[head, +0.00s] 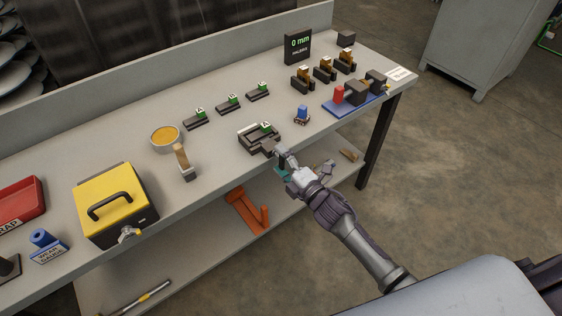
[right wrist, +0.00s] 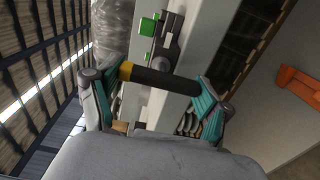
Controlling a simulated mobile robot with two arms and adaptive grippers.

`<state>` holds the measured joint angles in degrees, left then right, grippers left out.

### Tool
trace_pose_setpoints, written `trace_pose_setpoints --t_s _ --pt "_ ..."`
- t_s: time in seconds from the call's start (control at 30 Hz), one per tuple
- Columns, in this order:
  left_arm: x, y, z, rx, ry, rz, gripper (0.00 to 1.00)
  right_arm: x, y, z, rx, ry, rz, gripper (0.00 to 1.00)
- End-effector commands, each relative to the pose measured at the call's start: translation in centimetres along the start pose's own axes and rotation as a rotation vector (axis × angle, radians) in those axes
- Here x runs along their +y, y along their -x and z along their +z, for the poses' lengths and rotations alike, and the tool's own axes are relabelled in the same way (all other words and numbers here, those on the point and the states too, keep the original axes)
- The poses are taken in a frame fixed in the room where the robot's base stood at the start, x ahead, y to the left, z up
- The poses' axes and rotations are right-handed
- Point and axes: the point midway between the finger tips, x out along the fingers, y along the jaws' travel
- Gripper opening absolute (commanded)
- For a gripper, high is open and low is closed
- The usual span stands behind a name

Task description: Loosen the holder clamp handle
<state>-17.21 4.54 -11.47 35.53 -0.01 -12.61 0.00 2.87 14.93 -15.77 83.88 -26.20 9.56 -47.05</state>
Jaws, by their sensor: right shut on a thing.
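The holder (head: 252,138) is a dark block near the bench's front edge, with a green-marked piece (head: 265,127) on it. In the right wrist view the holder (right wrist: 170,42) carries a green part. The clamp handle (right wrist: 165,81) is a black bar with a yellow band at its left end, lying across between the teal fingers of my right gripper (right wrist: 155,80). The fingers are shut on the handle at its two ends. In the head view my right gripper (head: 279,154) is at the holder's front right and mostly hides the handle. My left gripper is out of view.
The bench (head: 225,155) also bears a yellow box (head: 112,195), a round tin (head: 165,136), a small blue-topped part (head: 302,114) and a blue-based fixture (head: 355,102). Several dark pieces with green tags stand behind the holder. An orange bracket (head: 247,210) is on the lower shelf.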

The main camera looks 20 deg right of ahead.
Motion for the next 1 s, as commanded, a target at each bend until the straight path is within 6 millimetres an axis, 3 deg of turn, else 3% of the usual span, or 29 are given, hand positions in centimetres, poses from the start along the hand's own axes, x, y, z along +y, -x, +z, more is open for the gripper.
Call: trace_pose_setpoints --t_s 0.3,0.8,0.83,0.93,1.0 --pt "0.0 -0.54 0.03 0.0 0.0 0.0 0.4 -0.23 0.05 -0.07 0.001 0.105 -0.003 0.44" --pt "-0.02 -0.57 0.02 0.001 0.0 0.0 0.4 -0.24 0.06 -0.09 0.001 0.12 -0.004 0.44" --pt "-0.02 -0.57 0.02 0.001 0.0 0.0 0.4 -0.24 0.06 -0.08 0.001 0.12 -0.004 0.82" --pt "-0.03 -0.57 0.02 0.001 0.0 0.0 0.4 -0.22 0.05 -0.08 0.001 0.12 -0.003 0.98" --pt "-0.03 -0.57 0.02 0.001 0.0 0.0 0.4 -0.19 0.04 -0.06 0.001 0.12 -0.003 1.0"
